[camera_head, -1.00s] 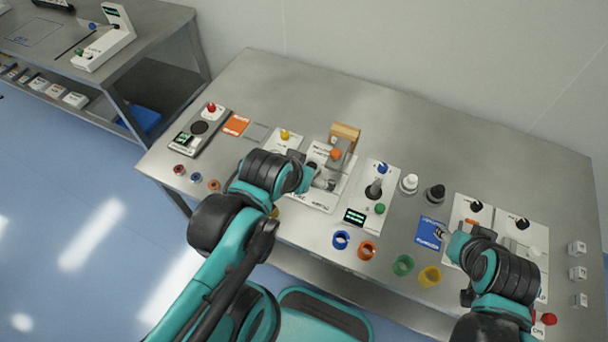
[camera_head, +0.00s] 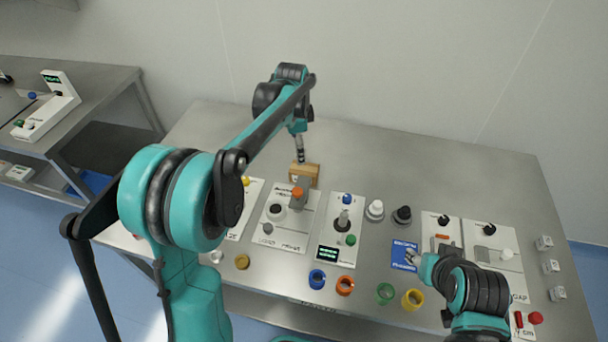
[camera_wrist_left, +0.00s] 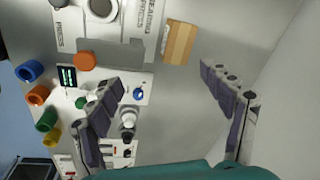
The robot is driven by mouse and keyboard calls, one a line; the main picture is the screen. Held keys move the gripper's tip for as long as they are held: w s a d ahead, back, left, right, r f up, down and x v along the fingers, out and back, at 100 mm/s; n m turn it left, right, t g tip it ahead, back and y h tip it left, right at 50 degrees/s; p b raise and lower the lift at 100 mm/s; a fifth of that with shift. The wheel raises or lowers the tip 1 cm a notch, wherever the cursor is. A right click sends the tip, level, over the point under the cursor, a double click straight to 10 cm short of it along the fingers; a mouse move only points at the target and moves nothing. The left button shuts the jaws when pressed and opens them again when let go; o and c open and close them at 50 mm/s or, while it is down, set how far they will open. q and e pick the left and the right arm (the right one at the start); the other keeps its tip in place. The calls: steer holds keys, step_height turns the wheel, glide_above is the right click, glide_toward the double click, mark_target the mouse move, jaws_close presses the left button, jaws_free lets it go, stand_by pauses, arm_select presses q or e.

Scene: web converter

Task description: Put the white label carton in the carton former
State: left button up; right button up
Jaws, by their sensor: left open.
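A small brown carton (camera_head: 312,172) stands near the back of the steel table, behind a white panel with an orange knob. In the left wrist view the carton (camera_wrist_left: 179,42) shows a pale strip on one side, perhaps its white label. My left gripper (camera_head: 301,155) is just above the carton in the head view. In the wrist view its fingers (camera_wrist_left: 165,108) are wide apart and empty, with the carton beyond them. My right gripper (camera_head: 412,258) is low over a blue card; its jaws are too small to judge. I cannot tell which station is the carton former.
White panels with knobs line the table, including one with a green display (camera_head: 327,254). Coloured rings, such as the blue ring (camera_head: 317,279), lie along the front. Small white boxes (camera_head: 551,267) stand at the right. The table's back right is clear; a wall rises behind.

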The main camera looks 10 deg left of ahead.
arm_select(q)
steer(key=w+f+m, duration=0.1)
steer(key=w+f, duration=0.1)
steer(key=f, duration=0.1)
steer(key=w+f+m+g, duration=0.1)
steer(key=w+f, duration=0.1)
steer(key=f, duration=0.1)
steer(key=w+f+m, duration=0.2)
steer(key=w+f, duration=0.1)
steer(key=shift+a+f+g, duration=0.1)
steer(key=shift+f+g, duration=0.05)
steer(key=shift+g, duration=0.15)
steer(key=b, duration=0.2)
glide_above(304, 168)
steer(key=shift+m, duration=0.4)
steer(key=f, duration=0.4)
steer(key=shift+s+f, duration=0.2)
steer(key=f, duration=0.1)
steer(key=f+b, duration=0.1)
steer(key=f, duration=0.2)
steer(key=shift+w+f, duration=0.3)
steer(key=shift+f, duration=0.1)
steer(key=shift+r, duration=0.1)
steer(key=c, duration=1.4)
steer(key=shift+r, duration=0.1)
